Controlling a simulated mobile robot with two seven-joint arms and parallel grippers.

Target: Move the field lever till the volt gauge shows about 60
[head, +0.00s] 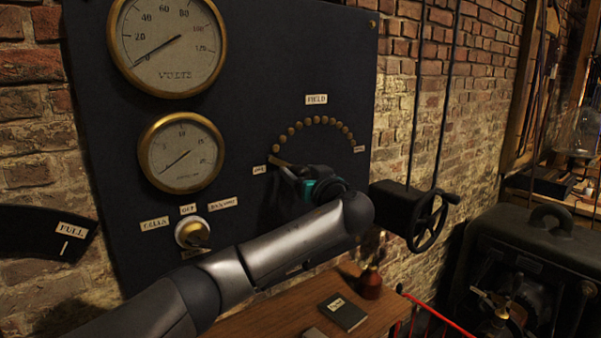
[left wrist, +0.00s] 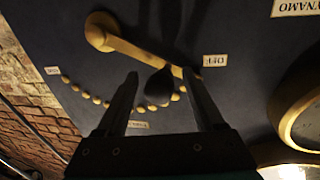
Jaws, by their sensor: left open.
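The volt gauge (head: 171,42) is the large brass-rimmed dial at the top left of the dark panel. Its needle points to the lower left, at about 0. The field lever (left wrist: 135,45) is a brass arm with a dark knob (left wrist: 160,86). Its tip lies by the OFF label (left wrist: 215,60), at one end of the arc of brass studs. In the head view the lever's tip (head: 280,162) shows at the arc's left end, the rest hidden by my gripper. My left gripper (left wrist: 165,82) is open, its fingers on either side of the knob; contact cannot be told.
A smaller gauge (head: 181,153) and a cells/off/dynamo selector knob (head: 192,233) sit left of my arm. A black box with a handwheel (head: 428,222) is on the right. Below is a wooden table (head: 262,322) with a dark book (head: 342,311).

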